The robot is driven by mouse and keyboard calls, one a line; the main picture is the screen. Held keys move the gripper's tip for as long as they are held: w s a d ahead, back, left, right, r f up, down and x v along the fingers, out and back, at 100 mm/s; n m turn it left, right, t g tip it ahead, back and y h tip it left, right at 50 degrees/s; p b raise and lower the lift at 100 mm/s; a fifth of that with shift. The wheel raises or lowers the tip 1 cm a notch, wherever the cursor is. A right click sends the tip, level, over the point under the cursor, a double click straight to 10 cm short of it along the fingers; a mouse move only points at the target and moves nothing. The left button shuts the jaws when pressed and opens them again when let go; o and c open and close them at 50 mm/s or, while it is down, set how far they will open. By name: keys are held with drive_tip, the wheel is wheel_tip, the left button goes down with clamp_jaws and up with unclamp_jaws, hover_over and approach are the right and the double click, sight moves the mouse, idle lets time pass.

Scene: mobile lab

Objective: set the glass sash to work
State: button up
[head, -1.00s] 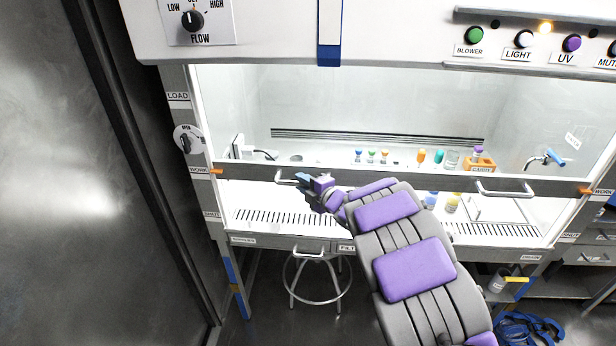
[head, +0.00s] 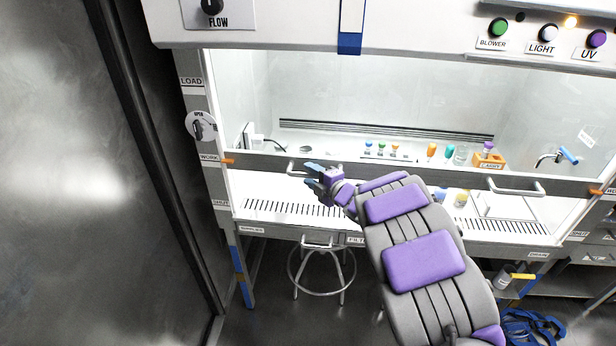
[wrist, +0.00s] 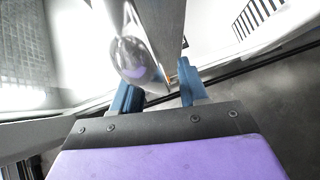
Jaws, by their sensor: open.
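The glass sash (head: 400,100) of the cabinet has a dark bottom rail (head: 420,178) with a left handle (head: 291,168) and a right handle (head: 515,188). The left orange pointer (head: 229,161) is level with the WORK label (head: 209,158), between LOAD above and SHUT below. My gripper (head: 309,175) is open beside the left handle, its blue fingers spread. In the wrist view, a shiny rounded metal part (wrist: 131,60), seemingly the handle, and the rail (wrist: 163,25) lie just beyond the fingers (wrist: 158,88). Nothing is visibly gripped; exact contact cannot be told.
A knob marked OPEN (head: 201,126) is on the left post. Small coloured vials (head: 381,149) and an orange rack (head: 489,160) stand inside the cabinet. A round stool (head: 321,270) is underneath. Blue coiled hose (head: 535,328) lies at lower right. A dark wall panel stands left.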

drive_tip(key=p+v, duration=0.2)
drive_tip(key=v, duration=1.4)
drive_tip(key=shift+s+p, duration=0.35)
drive_tip(key=shift+s, duration=0.05)
drive_tip(key=shift+f, duration=0.1)
drive_tip(key=d+r+m+t+h, duration=0.1)
drive_tip(key=d+r+m+h, duration=0.2)
drive_tip(key=d+m+h, duration=0.45)
drive_tip(key=d+r+m+h, duration=0.4)
drive_tip(key=d+h, duration=0.1)
drive_tip(key=d, duration=0.5)
drive_tip(key=s+d+m+g+h, duration=0.35)
drive_tip(key=s+m, duration=0.35)
drive_tip(key=s, duration=0.5)
drive_tip(key=s+a+m+g+y, duration=0.1)
drive_tip(key=s+a+m+g, duration=0.1)
drive_tip(key=s, duration=0.8)
drive_tip(key=s+a+f+m+g+y, duration=0.1)
drive_tip(key=s+a+g, duration=0.4)
drive_tip(key=s, duration=0.5)
drive_tip(key=s+a+m+g+y, duration=0.2)
drive_tip(key=s+a+m+g, duration=0.1)
drive_tip(key=s, duration=0.7)
drive_tip(key=shift+s+a+f+m+g+y, duration=0.35)
drive_tip(key=shift+a+g+y, duration=0.1)
drive_tip(key=shift+a, duration=0.45)
